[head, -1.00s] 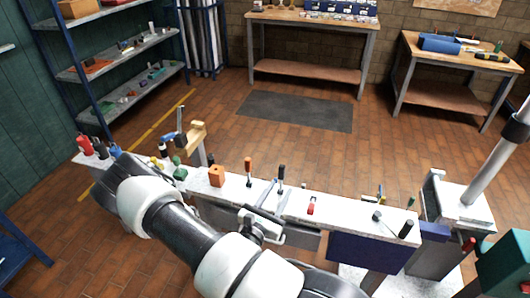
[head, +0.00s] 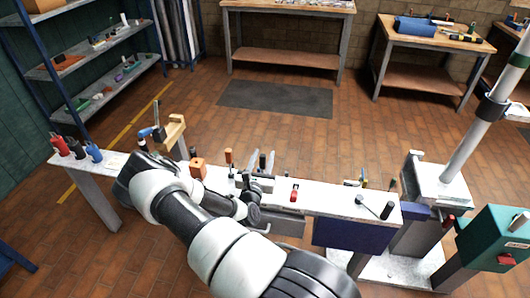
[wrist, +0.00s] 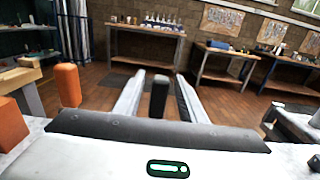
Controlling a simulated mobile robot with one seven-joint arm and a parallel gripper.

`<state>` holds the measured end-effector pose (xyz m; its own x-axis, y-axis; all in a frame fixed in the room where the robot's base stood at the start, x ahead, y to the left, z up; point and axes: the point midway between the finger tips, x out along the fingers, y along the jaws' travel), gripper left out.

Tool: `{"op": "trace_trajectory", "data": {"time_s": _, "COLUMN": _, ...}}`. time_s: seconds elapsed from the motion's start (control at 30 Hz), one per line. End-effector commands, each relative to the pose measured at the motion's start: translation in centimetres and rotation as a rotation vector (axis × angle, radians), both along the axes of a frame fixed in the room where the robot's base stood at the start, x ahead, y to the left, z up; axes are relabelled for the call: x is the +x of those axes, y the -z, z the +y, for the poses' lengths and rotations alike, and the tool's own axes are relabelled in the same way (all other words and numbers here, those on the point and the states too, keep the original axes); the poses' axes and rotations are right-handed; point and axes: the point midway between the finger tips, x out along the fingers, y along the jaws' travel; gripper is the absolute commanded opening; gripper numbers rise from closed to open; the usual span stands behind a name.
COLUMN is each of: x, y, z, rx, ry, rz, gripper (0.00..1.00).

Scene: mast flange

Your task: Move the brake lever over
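Two upright levers stand on the narrow pale bench (head: 335,202). One has an orange handle (head: 229,157), which also shows left of my gripper in the wrist view (wrist: 68,85). The other has a black handle (wrist: 158,97); I cannot tell which is the brake lever. My gripper (head: 262,164) is open at the bench's far side. In the wrist view its fingers (wrist: 158,98) stand on either side of the black handle, with a gap on both sides. The black handle's lower part is hidden behind my gripper's body.
On the bench are an orange block (head: 198,168), a wooden clamp piece (head: 172,130), a small red part (head: 294,194) and a black-knobbed rod (head: 387,210). A grey mast (head: 475,130) and a teal box (head: 495,240) stand at the right.

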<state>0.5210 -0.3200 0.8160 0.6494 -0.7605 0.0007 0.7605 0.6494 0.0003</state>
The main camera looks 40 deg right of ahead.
Motion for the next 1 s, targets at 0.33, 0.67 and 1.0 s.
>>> {"op": "trace_trajectory", "data": {"time_s": 0.33, "x": 2.2, "y": 0.0, "z": -2.6, "rx": 0.001, "ry": 0.0, "rz": 0.001, "gripper": 0.38}}
{"op": "trace_trajectory", "data": {"time_s": 0.67, "x": 2.2, "y": 0.0, "z": -2.6, "rx": 0.001, "ry": 0.0, "rz": 0.001, "gripper": 0.26}}
{"op": "trace_trajectory", "data": {"time_s": 1.0, "x": 2.2, "y": 0.0, "z": -2.6, "rx": 0.001, "ry": 0.0, "rz": 0.001, "gripper": 0.0}}
